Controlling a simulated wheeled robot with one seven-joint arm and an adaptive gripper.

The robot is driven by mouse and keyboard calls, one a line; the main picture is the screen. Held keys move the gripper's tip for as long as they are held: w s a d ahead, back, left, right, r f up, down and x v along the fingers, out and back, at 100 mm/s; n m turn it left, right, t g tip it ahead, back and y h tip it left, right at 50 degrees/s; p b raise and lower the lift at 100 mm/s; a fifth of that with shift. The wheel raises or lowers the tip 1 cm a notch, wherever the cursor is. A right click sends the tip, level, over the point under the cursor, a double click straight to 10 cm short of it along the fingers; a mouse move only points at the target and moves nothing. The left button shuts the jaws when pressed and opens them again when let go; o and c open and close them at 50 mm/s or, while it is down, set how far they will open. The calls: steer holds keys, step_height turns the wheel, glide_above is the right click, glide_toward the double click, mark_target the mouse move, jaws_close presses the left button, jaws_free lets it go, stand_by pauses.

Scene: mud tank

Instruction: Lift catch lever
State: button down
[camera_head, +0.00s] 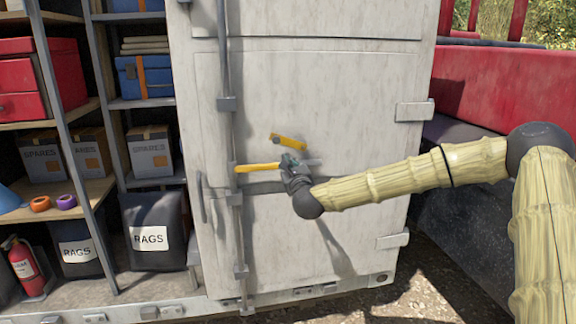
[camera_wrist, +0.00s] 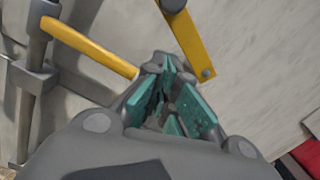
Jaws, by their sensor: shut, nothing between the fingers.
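A short yellow lever (camera_head: 288,141) sits on the grey door, tilted down to the right, with a grey round pivot at its upper left end. In the wrist view this lever (camera_wrist: 190,42) lies just beyond my fingertips. A longer yellow handle (camera_head: 257,168) reaches level from the vertical lock rod, its right end beside my gripper. It also shows in the wrist view (camera_wrist: 90,48), ending close to the left finger; I cannot tell whether they touch. My gripper (camera_head: 287,158) is shut and empty at the door, just below the short lever. It also shows in the wrist view (camera_wrist: 167,62).
The grey door (camera_head: 340,100) carries a vertical lock rod (camera_head: 226,130) along its left side and hinges at right. Open shelves with boxes and rag bags (camera_head: 153,230) stand at left. A red vehicle body (camera_head: 500,85) is at right. Open space lies before the door.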

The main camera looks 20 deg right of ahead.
steer(key=b+v, duration=0.2)
steer(key=v, duration=0.8)
steer(key=shift+f+b, duration=0.2)
steer(key=shift+b, duration=0.2)
steer(key=s+a+f+n+g+y, duration=0.1)
steer(key=a+f+n+g+y, duration=0.1)
steer(key=a+f+n, duration=0.45)
steer(key=s+a+f+n+g+y, duration=0.15)
steer(key=a+f, duration=0.25)
steer(key=f, duration=0.6)
steer(key=s+a+f+n+g+y, duration=0.1)
steer(key=s+a+f+n+g, duration=0.2)
steer(key=s+f, duration=0.4)
steer(key=s+a+f+n+g+y, duration=0.1)
steer(key=s+a+f+n, duration=0.3)
steer(key=f, duration=0.6)
steer(key=s+a+f+n+g+y, duration=0.1)
steer(key=s+a+f+n+g, duration=0.15)
steer(key=s+f+n, duration=0.45)
steer(key=s+d+f+n+g+h, duration=0.1)
steer(key=s+f+n+g, duration=0.3)
steer(key=s, duration=1)
steer(key=s+d+f+n+g+h, duration=0.2)
steer(key=s+d+f+n+g, duration=0.2)
steer(key=s+f+n, duration=0.4)
steer(key=s+f, duration=0.4)
steer(key=s, duration=0.2)
steer(key=shift+s+d+g, duration=0.15)
steer(key=shift+d+g, duration=0.15)
steer(key=shift+f, duration=0.1)
